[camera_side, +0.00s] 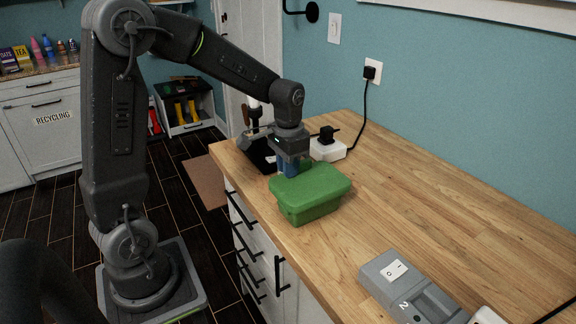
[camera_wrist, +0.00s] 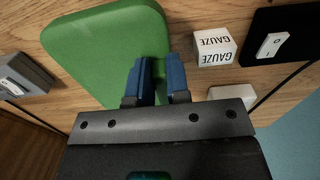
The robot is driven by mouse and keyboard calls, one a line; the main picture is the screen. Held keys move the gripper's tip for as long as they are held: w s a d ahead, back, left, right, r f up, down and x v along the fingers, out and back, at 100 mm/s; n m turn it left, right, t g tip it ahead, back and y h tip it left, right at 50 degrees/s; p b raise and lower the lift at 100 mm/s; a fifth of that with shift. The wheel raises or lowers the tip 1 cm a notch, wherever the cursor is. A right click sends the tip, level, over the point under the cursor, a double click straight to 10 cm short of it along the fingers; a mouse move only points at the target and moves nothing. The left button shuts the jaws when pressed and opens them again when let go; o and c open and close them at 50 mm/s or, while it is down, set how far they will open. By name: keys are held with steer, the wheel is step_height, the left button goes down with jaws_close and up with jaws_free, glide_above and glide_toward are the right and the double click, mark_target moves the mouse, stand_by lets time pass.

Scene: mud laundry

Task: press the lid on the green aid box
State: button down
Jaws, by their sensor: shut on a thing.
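The green aid box (camera_side: 306,213) stands on the wooden counter near its front edge. Its green lid (camera_side: 315,181) lies over the top, and I cannot tell whether it is fully seated. In the wrist view the lid (camera_wrist: 105,50) fills the upper left. My gripper (camera_side: 291,168) is at the lid's far left end, fingers pointing down. In the wrist view its blue fingers (camera_wrist: 160,75) straddle the lid's edge, one over the green and one just outside it, shut on the lid. The lower part of the box is hidden from above.
A small gauze box (camera_wrist: 214,46) sits close to the fingers. A white power block (camera_side: 328,150) with a black plug and cord lies behind. A grey switch unit (camera_side: 410,290) stands at the front right. The counter's right side (camera_side: 430,210) is clear.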

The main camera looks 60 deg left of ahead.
steer(key=shift+f, duration=0.85)
stand_by(1.3)
steer(key=c, duration=1)
jaws_free()
steer(key=shift+o, duration=0.4)
steer(key=o, duration=0.4)
steer(key=shift+r, duration=4)
